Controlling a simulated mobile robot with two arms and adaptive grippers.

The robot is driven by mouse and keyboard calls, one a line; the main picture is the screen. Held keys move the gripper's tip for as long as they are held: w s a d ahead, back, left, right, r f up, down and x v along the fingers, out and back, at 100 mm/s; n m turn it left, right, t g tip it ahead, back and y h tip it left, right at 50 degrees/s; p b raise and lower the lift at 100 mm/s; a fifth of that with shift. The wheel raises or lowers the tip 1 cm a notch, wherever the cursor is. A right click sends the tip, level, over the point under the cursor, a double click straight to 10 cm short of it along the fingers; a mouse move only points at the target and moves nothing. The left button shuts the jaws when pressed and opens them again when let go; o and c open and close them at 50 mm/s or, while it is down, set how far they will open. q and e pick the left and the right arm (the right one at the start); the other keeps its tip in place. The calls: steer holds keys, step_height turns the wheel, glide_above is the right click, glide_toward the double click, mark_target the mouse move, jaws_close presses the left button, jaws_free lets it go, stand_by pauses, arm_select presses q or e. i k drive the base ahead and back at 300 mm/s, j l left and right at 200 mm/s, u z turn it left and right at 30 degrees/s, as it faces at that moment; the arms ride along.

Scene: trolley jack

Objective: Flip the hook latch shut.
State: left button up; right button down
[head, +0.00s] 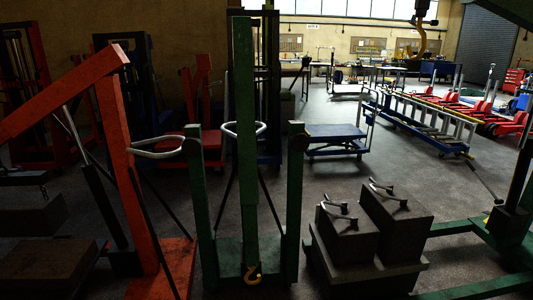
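A second, larger yellow hook (421,42) hangs from a dark block at the top right. Its latch cannot be told either. Neither of my grippers shows in the head view.
Dark weight blocks (398,225) with handles stand right of the green frame. An orange crane (128,170) stands at the left. A blue platform cart (336,132) and red trolley jacks (460,105) stand farther back. Grey floor (400,165) is open between them.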

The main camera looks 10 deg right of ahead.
mark_target(412, 22)
steer(key=i+j+z, duration=0.1)
steer(key=i, duration=0.4)
steer(key=i+j, duration=0.15)
steer(key=i, duration=0.3)
steer(key=i+j+z, duration=0.15)
steer(key=i, duration=0.35)
steer(key=z, duration=1.35)
steer(key=i+j+z, duration=0.25)
steer(key=i+z, duration=0.15)
steer(key=i, duration=0.1)
